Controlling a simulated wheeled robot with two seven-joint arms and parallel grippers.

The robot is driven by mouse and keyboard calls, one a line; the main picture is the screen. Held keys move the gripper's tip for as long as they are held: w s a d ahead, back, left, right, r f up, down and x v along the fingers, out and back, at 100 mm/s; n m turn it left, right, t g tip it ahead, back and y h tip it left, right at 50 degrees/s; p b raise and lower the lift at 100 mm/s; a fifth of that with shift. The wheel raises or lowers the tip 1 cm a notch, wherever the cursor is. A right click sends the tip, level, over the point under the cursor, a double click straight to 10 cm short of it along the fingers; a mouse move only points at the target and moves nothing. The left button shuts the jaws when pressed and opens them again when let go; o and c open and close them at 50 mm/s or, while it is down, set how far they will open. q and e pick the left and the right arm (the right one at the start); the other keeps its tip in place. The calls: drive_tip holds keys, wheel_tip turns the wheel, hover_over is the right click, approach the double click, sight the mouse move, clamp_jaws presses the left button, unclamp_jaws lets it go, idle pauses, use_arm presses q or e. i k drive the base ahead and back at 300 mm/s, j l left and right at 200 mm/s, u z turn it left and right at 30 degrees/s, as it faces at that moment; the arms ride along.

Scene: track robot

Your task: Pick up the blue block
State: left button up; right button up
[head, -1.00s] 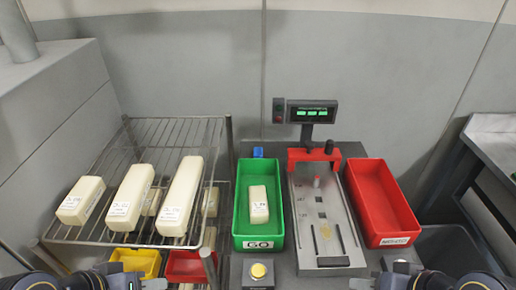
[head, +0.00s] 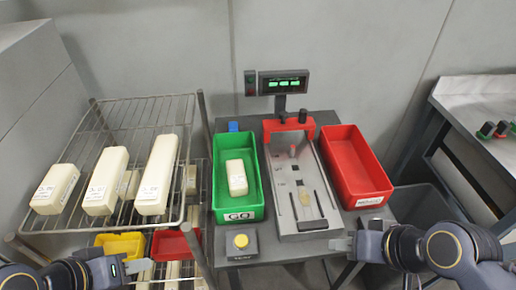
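A small blue block (head: 233,127) stands at the back of the table, behind the far end of the green GO bin (head: 221,148). Only its upper part shows; the bin wall hides the rest. My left gripper (head: 142,266) is at the lower left, in front of the wire rack and far from the block. My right gripper (head: 342,244) is at the lower right, in front of the table and also far from the block. Neither gripper appears to hold anything. Their fingers are too small here to tell open from shut.
The green bin holds one cream block (head: 236,177). A grey fixture (head: 290,205) with a red clamp and a display (head: 284,83) stand right of it, then a red bin (head: 355,165). A yellow button (head: 240,241) is in front. A wire rack (head: 90,222) holds cream blocks at left.

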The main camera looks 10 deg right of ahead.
sight(233, 127)
drive_tip(key=j+u, duration=0.5)
drive_tip(key=i+j+u, duration=0.15)
drive_tip(key=u, duration=0.3)
drive_tip(key=j, duration=0.1)
